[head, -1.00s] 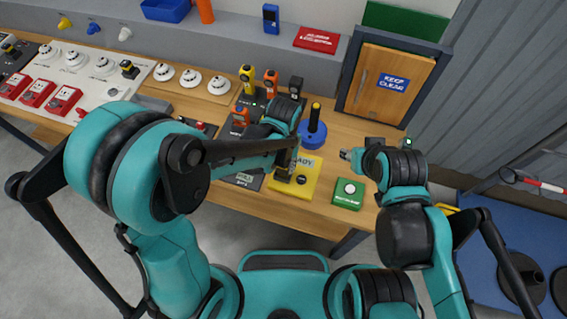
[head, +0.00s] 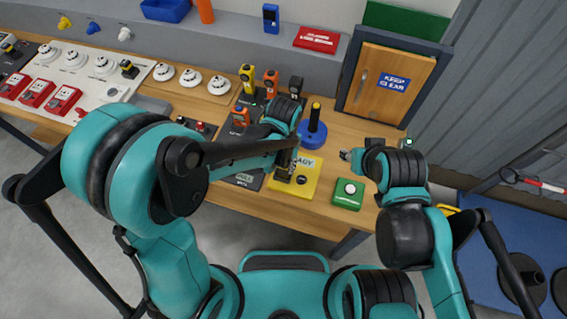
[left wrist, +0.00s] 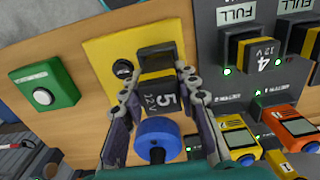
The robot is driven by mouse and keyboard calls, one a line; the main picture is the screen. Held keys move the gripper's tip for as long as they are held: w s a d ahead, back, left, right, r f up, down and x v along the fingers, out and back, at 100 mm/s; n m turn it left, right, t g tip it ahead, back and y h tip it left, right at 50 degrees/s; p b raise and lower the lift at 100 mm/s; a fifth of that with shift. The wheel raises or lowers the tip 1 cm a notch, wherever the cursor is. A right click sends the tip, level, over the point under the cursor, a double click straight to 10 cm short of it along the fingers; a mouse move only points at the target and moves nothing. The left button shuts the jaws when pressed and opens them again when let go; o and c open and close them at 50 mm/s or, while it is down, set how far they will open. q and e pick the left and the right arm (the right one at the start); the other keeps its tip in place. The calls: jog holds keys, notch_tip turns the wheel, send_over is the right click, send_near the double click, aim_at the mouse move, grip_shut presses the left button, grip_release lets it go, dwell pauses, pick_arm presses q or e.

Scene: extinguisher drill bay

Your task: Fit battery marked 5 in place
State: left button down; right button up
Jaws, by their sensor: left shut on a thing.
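The battery marked 5 (left wrist: 160,92) is dark with a yellow band and "12 V" lettering. My left gripper (left wrist: 158,84) is shut on it, one finger on each side. The battery is over the yellow plate (left wrist: 104,46), and I cannot tell whether it touches it. In the head view my left gripper (head: 285,166) is over the yellow plate (head: 309,183), hiding part of its lettering. The battery marked 4 (left wrist: 264,62) sits in a dark unit under a "FULL" label, beside a green light. My right gripper (head: 346,155) is right of the plate, too small to read.
A green box with a white button (head: 348,193) stands right of the plate. A blue round base with a black post (head: 312,134) stands just behind it. Yellow and orange handheld devices (head: 247,78) stand at the back. A wooden cabinet (head: 385,87) stands at the back right.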

pick_arm(q)
jog(key=shift+f+b, duration=0.9)
jog(key=shift+f, duration=0.05)
dwell(0.6)
jog(key=shift+r+p, duration=1.9)
jog(key=shift+r, duration=0.65)
jog(key=shift+s+f, duration=0.1)
